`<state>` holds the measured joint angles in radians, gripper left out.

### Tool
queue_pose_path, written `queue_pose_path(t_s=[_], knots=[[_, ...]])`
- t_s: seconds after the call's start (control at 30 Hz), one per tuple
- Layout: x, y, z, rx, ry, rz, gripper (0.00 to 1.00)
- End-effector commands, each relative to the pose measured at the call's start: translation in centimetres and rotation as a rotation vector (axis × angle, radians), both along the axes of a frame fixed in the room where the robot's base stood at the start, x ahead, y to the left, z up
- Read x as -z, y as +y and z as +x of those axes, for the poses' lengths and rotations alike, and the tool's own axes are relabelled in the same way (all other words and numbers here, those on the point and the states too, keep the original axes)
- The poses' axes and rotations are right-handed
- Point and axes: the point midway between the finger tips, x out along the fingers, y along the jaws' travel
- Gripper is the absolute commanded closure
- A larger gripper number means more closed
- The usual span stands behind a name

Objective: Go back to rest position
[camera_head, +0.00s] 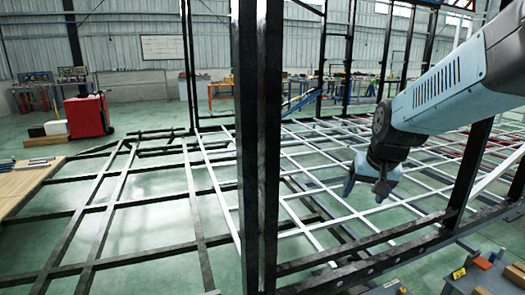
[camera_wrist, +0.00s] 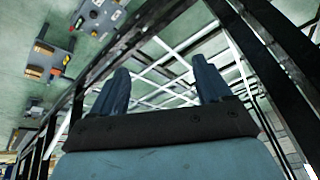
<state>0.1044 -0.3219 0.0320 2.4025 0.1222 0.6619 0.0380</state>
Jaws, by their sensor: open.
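My arm reaches in from the upper right in the head view. My gripper (camera_head: 365,190) hangs at its end, above the white and black bars of the trailer chassis (camera_head: 320,158). In the wrist view, my gripper (camera_wrist: 158,92) shows two dark blue fingers spread apart with nothing between them. The chassis bars (camera_wrist: 170,68) show beyond the fingertips. I cannot tell the exact height of the gripper above the bars.
A thick black post (camera_head: 257,150) stands close in the middle of the head view. Another black post (camera_head: 470,170) stands near my arm. A red cabinet (camera_head: 87,116) is at the left. A grey cart (camera_head: 485,275) with small parts is at the lower right.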

Motion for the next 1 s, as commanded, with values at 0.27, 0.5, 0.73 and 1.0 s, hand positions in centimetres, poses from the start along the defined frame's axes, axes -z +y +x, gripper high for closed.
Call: queue_pose_path(t_s=[0.27, 0.5, 0.73, 1.0], knots=[[-3.7, 1.0, -6.5, -0.084, -0.047, -0.056, 0.22], [-5.3, 1.2, -11.6, -0.139, -0.077, -0.098, 0.22], [-5.7, 1.1, -13.5, -0.159, -0.087, -0.116, 0.22], [-5.7, 1.1, -13.5, -0.159, -0.087, -0.116, 0.22]])
